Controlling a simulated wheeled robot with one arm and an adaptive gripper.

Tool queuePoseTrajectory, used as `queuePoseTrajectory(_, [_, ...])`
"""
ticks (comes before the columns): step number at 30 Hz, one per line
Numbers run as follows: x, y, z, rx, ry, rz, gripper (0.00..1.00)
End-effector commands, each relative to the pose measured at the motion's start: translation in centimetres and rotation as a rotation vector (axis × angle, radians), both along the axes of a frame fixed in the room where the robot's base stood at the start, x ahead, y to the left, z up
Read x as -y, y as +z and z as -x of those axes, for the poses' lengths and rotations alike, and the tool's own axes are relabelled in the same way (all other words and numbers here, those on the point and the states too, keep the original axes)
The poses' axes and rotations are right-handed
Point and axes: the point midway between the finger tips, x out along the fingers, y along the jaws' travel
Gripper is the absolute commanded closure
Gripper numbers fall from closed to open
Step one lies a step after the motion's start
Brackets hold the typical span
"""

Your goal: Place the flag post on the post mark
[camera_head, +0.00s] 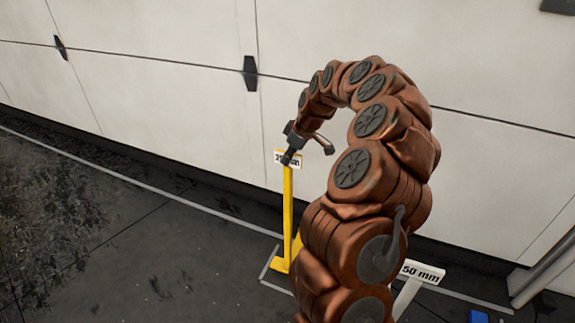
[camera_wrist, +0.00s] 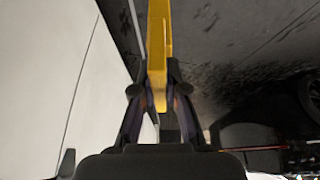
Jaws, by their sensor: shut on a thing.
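The yellow flag post (camera_head: 287,215) stands roughly upright in the head view, with a white plate (camera_head: 281,158) at its top whose lettering is partly covered. My gripper (camera_head: 290,152) is at the plate, at the upper end of the post. In the wrist view my gripper (camera_wrist: 161,98) has its fingers shut on either side of the yellow post (camera_wrist: 158,45). Pale lines (camera_head: 266,262) on the dark floor form a corner beside the post's foot and may be the post mark. I cannot tell whether the foot touches the floor.
A white post with a "50 mm" plate (camera_head: 423,272) stands to the right, partly behind my arm. A blue object (camera_head: 478,317) lies at the lower right edge. A pale panelled wall (camera_head: 180,80) rises behind. The floor at left (camera_head: 130,240) is clear.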

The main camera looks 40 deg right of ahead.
Motion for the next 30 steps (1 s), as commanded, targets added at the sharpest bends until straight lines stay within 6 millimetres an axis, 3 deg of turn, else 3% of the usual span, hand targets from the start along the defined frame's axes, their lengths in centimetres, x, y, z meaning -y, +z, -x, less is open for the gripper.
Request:
queuePoseTrajectory(7, [0.3, 0.1, -0.6, 0.004, -0.001, 0.003, 1.0])
queuePoseTrajectory(16, [0.2, -3.3, -0.5, 0.002, 0.001, 0.001, 1.0])
queuePoseTrajectory(28, [0.3, -3.7, -0.6, 0.003, -0.001, 0.001, 1.0])
queuePoseTrajectory(29, [0.3, -3.6, -0.6, 0.002, -0.001, 0.002, 0.85])
queuePoseTrajectory(30, [0.3, -3.6, -0.6, 0.002, -0.001, 0.002, 0.81])
